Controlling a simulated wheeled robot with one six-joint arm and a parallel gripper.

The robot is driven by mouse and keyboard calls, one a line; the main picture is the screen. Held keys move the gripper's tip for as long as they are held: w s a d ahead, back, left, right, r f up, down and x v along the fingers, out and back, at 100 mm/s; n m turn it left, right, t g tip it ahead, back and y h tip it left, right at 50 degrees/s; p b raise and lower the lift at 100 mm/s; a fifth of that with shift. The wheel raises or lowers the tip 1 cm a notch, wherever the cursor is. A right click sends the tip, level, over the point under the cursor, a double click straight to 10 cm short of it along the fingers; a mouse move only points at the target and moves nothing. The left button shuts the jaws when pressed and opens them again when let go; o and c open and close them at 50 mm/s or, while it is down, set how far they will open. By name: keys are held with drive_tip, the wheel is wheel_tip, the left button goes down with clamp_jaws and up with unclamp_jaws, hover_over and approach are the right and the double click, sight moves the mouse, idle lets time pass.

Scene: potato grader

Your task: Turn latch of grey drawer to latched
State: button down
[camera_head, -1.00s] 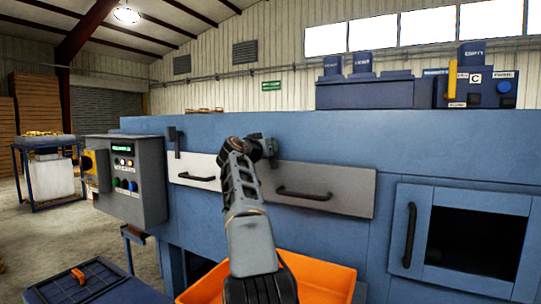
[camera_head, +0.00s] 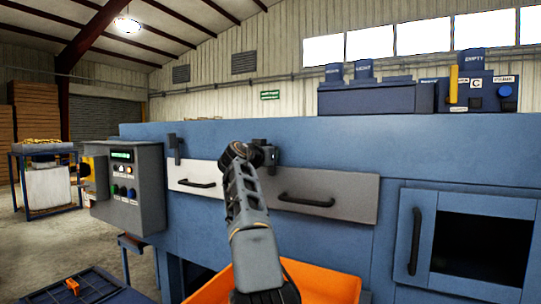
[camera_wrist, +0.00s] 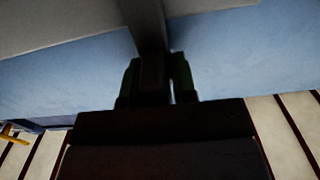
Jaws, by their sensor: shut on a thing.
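The grey drawer (camera_head: 345,192) is closed in the blue machine front, with a black bar handle (camera_head: 305,200). Its dark latch (camera_head: 273,158) is at the drawer's upper left, mostly hidden behind my wrist in the head view. My gripper (camera_wrist: 156,82) is shut on the latch, one finger on each side. In the wrist view the latch bar (camera_wrist: 148,25) runs from between the fingers, across the blue panel and over the edge of the grey drawer face (camera_wrist: 60,22). The bar appears upright, but its exact angle is hard to tell.
A white drawer (camera_head: 190,178) with its own black latch (camera_head: 174,147) is to the left. A control box (camera_head: 130,188) juts out further left. An orange bin (camera_head: 335,283) sits below my arm. A blue door with a handle (camera_head: 415,242) is at right.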

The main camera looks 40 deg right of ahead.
drive_tip(key=c, duration=1.1)
unclamp_jaws()
drive_tip(key=b+v, duration=0.5)
drive_tip(key=v, duration=0.8)
drive_tip(key=shift+s+a, duration=0.2)
drive_tip(key=shift+a, duration=0.15)
drive_tip(key=s+a+f+n+t+y+p, duration=0.1)
drive_tip(key=a+f+n+y+p, duration=0.9)
drive_tip(key=a+f+p, duration=0.3)
drive_tip(key=s+a+f+n+g+y+p, duration=0.1)
drive_tip(key=s+a+f+y+p, duration=0.1)
drive_tip(key=s+a+f, duration=0.2)
drive_tip(key=s+a+f+n+g+y+p, duration=0.1)
drive_tip(key=s+a+f+n+y+p, duration=0.1)
drive_tip(key=s+f, duration=0.4)
drive_tip(key=s+a+f+n+g+y+p, duration=0.1)
drive_tip(key=s+a+f+y+p, duration=0.1)
drive_tip(key=s+a+f, duration=0.3)
drive_tip(key=shift+a+f+n+y, duration=0.3)
drive_tip(key=shift+a+f+y, duration=0.25)
drive_tip(key=shift+y, duration=0.15)
